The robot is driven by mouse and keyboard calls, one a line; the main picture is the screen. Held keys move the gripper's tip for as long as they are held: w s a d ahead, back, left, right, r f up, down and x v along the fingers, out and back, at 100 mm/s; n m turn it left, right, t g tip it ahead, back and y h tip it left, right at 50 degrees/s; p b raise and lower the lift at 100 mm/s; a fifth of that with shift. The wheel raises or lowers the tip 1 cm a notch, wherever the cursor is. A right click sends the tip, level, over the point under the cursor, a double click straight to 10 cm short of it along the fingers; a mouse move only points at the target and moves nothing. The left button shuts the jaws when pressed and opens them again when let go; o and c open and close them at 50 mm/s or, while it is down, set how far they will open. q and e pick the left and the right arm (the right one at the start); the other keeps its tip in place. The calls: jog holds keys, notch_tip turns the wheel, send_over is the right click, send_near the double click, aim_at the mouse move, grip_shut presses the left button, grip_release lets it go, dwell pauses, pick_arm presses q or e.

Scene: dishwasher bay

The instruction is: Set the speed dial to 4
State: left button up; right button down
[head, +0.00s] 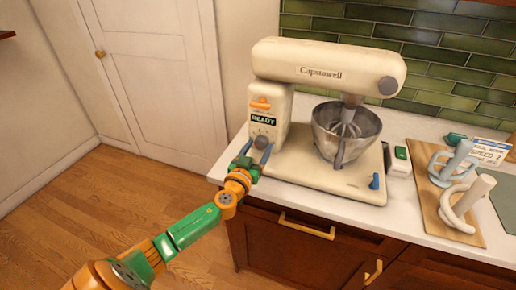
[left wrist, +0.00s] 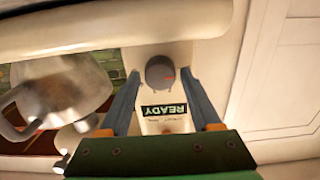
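The cream stand mixer (head: 325,68) stands on the white counter, its column facing me. Its grey speed dial (head: 260,142) sits low on the column, below the READY display (head: 263,119). In the left wrist view the picture is upside down and the round dial (left wrist: 159,70) shows a small reddish mark near its right side. My left gripper (head: 257,150) is open at the dial; its two blue fingers (left wrist: 161,76) are on either side of it, with gaps visible. I cannot read the dial's setting. My right gripper is not in view.
A steel bowl (head: 345,135) with a beater sits right of the column. A small green-topped box (head: 399,158), a wooden board (head: 432,200) with attachments and a card (head: 489,151) with small lettering are at right.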

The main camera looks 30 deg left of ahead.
pick_arm(q)
grip_shut()
